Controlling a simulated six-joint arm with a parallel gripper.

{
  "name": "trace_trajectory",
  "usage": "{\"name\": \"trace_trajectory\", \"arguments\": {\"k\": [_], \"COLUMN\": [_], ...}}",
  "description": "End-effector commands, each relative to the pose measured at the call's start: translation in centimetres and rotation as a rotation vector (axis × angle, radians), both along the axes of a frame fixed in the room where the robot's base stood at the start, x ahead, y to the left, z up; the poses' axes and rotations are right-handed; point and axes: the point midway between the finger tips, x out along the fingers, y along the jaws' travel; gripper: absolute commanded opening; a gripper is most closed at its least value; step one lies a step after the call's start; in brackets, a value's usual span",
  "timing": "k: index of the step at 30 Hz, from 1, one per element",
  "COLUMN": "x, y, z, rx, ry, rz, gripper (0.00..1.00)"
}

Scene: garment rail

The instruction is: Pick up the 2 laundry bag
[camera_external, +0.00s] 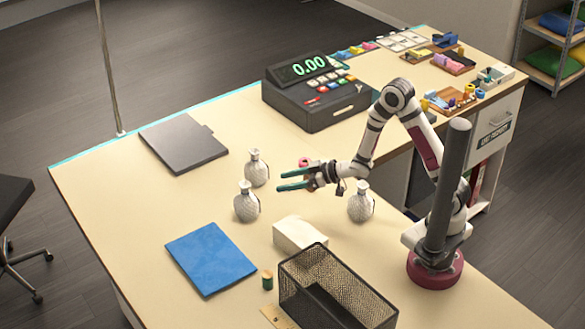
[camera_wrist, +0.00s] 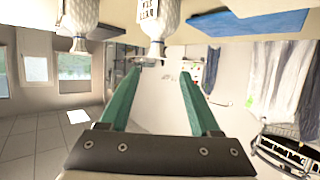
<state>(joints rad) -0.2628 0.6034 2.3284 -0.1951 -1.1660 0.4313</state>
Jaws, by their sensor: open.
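Three small grey-white laundry bags with tied necks stand upright on the table in the external view. One is the back bag (camera_external: 257,168), one the front-left bag (camera_external: 246,204), and one the right bag (camera_external: 360,204), beside my forearm. My gripper (camera_external: 280,181) has green fingers, spread apart and empty, pointing left toward the gap between the back and front-left bags. The wrist view appears upside down. In it two bags hang from the top edge, one at left (camera_wrist: 80,18) and one near the middle (camera_wrist: 157,22), beyond the open fingertips (camera_wrist: 160,72). No number is readable on any bag.
A blue folded cloth (camera_external: 213,257), a white block (camera_external: 300,234), a green spool (camera_external: 267,280) and a black mesh basket (camera_external: 335,290) lie toward the front. A grey laptop-like slab (camera_external: 183,143) and a cash register (camera_external: 317,92) are behind. Table left of the bags is clear.

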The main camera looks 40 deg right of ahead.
Motion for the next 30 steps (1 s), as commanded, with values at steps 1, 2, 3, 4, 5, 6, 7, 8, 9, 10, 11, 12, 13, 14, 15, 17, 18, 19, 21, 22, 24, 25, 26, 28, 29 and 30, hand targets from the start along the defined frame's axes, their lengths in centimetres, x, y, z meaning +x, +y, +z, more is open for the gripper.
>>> {"name": "trace_trajectory", "arguments": {"k": [1,2,3,4,5,6,7,8,9,10,11,12,13,14,15,17,18,19,21,22,24,25,26,28,29,30], "x": [0.8,1.5,2.4,3.0,3.6,4.3,4.8,5.2,5.7,5.9,6.1,6.4,6.8,7.2,7.9,9.0,9.5,9.8,10.3,10.4,10.5,10.5,10.4,10.4,10.4,10.4], "y": [0.9,1.4,2.2,2.7,3.2,3.8,4.2,4.6,5.0,5.2,5.3,5.6,5.8,6.1,6.6,7.3,7.7,8.0,8.4,8.5,8.6,8.5,8.5,8.5,8.5,8.5], "z": [-0.5,-0.9,-1.4,-1.7,-2.0,-2.4,-2.7,-2.9,-3.1,-3.2,-3.3,-3.4,-3.5,-3.6,-3.8,-4.0,-4.3,-4.5,-4.8,-4.8,-4.9,-4.9,-4.9,-4.8,-4.8,-4.8], "rx": [0.000,-0.001,0.000,-0.001,-0.001,0.000,-0.001,-0.001,-0.001,-0.002,-0.001,-0.002,-0.001,-0.002,-0.001,-0.002,-0.001,-0.002,-0.002,-0.001,-0.002,-0.002,-0.002,-0.002,-0.002,-0.002], "ry": [0.000,-0.001,0.000,0.000,0.000,0.000,0.000,0.000,0.000,0.000,0.000,0.000,-0.001,-0.001,-0.002,-0.002,-0.001,0.000,0.000,0.000,0.001,0.001,0.001,0.001,0.001,0.001], "rz": [0.003,0.003,0.002,0.001,0.001,0.001,0.000,0.000,0.000,-0.001,-0.002,-0.001,-0.001,-0.002,-0.001,-0.001,-0.001,-0.001,-0.001,-0.002,-0.003,-0.003,-0.003,-0.003,-0.003,-0.003], "gripper": [0.64,0.64,0.64,0.64,0.64,0.64,0.64,0.64,0.64,0.64,0.64,0.64,0.64,0.64,0.64,0.64,0.64,0.64,0.64,0.64,0.64,0.64,0.64,0.62,0.56,0.49]}}
